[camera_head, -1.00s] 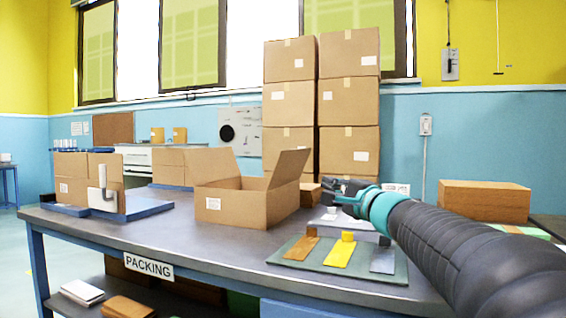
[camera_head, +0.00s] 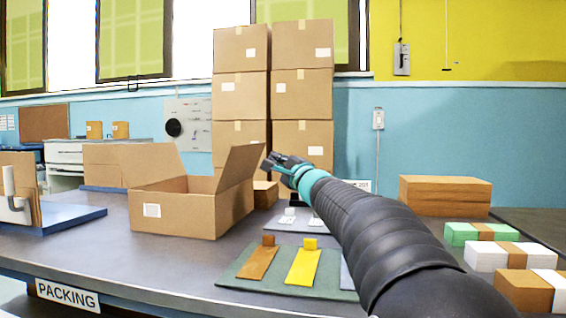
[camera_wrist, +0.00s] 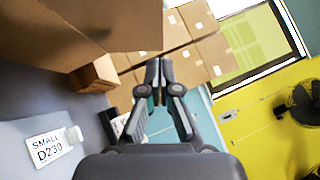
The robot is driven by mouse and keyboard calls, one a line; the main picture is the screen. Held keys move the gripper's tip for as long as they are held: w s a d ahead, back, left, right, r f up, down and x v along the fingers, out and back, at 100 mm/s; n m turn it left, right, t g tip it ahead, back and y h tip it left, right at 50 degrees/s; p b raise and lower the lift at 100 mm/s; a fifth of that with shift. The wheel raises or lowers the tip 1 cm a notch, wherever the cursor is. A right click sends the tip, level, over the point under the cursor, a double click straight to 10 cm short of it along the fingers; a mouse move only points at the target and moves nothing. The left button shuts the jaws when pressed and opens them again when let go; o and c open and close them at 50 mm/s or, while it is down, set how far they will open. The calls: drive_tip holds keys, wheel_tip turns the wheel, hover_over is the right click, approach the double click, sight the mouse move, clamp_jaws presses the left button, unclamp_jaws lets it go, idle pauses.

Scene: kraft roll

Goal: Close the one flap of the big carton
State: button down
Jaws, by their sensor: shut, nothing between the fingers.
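The big carton (camera_head: 173,212) stands open on the packing table, with a white label on its front. Two flaps stand up from it: one at the back left (camera_head: 150,160) and one on the right side (camera_head: 243,165), leaning outward. My gripper (camera_head: 268,162) is just right of the right flap, at about the height of its upper part. In the wrist view my gripper (camera_wrist: 152,75) has its fingers together and empty. A large cardboard surface (camera_wrist: 70,30), apparently the carton and its flap, fills the upper left there, close to the fingers. I cannot tell whether they touch.
Stacked cartons (camera_head: 305,95) stand behind the table. A green mat (camera_head: 285,270) with coloured strips lies in front of my arm. A small box (camera_head: 264,193) sits behind the carton. A brown stack (camera_head: 445,195) and banded bundles (camera_head: 500,255) are at right. Blue board (camera_head: 70,220) is at left.

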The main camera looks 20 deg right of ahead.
sight(254, 145)
drive_tip(key=w+a, duration=0.1)
drive_tip(key=w+a+r, duration=0.1)
drive_tip(key=w+a+r+p, duration=0.1)
drive_tip(key=shift+w, duration=0.35)
drive_tip(key=shift+w+a+r, duration=0.1)
drive_tip(key=shift+w+a, duration=0.15)
drive_tip(key=shift+a, duration=0.2)
drive_tip(key=shift+r, duration=0.1)
